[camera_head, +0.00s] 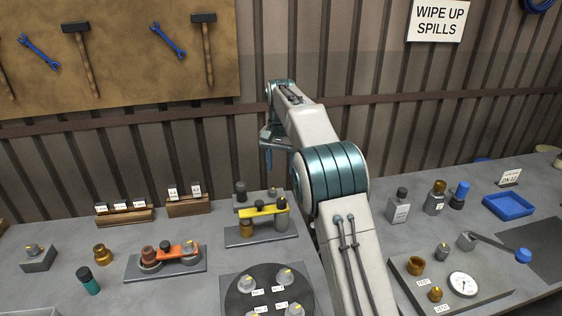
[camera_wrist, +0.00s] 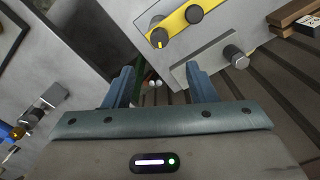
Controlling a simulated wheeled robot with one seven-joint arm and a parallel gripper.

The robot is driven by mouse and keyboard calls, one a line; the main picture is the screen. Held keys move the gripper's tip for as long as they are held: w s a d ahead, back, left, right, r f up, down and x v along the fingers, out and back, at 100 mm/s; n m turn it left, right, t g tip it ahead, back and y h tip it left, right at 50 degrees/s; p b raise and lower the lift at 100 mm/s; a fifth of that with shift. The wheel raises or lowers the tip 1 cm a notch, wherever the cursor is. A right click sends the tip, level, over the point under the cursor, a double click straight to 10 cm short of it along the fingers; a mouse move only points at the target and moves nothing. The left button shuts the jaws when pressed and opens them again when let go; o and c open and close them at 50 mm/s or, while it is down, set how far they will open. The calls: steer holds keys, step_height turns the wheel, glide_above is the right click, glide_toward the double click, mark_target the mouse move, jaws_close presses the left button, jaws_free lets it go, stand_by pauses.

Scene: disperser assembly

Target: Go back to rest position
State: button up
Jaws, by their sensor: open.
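My gripper (camera_head: 268,146) is raised above the back of the workbench, with its fingers pointing down. In the wrist view my gripper (camera_wrist: 158,82) shows two blue fingers spread apart with nothing between them. Below it stands a grey fixture with a yellow bar (camera_head: 262,211), which also shows in the wrist view (camera_wrist: 186,18). The gripper is apart from the fixture and touches nothing that I can see.
A fixture with an orange bar (camera_head: 178,251) stands left on the bench. A dark round plate (camera_head: 240,296) with several knobs is in front. A gauge board (camera_head: 478,289), bottles (camera_head: 398,207) and a blue tray (camera_head: 508,206) are at right. The corrugated wall is behind.

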steer(key=shift+r, duration=0.5)
steer(key=shift+r, duration=0.1)
steer(key=s+d+r+n+t, duration=0.1)
steer(key=s+d+r, duration=0.25)
steer(key=s, duration=0.45)
steer(key=s+d+r+t, duration=0.1)
steer(key=s+d+r, duration=0.2)
steer(key=s+d, duration=0.35)
steer(key=s+d+f+n, duration=0.1)
steer(key=s+f, duration=0.1)
steer(key=s, duration=0.6)
steer(key=s+d+f+n, duration=0.1)
steer(key=s+f, duration=0.2)
steer(key=s, duration=0.5)
steer(key=s+d+f+t, duration=0.1)
steer(key=s+f, duration=0.2)
steer(key=s, duration=0.6)
steer(key=shift+d+f+n, duration=0.25)
steer(key=shift+n, duration=0.15)
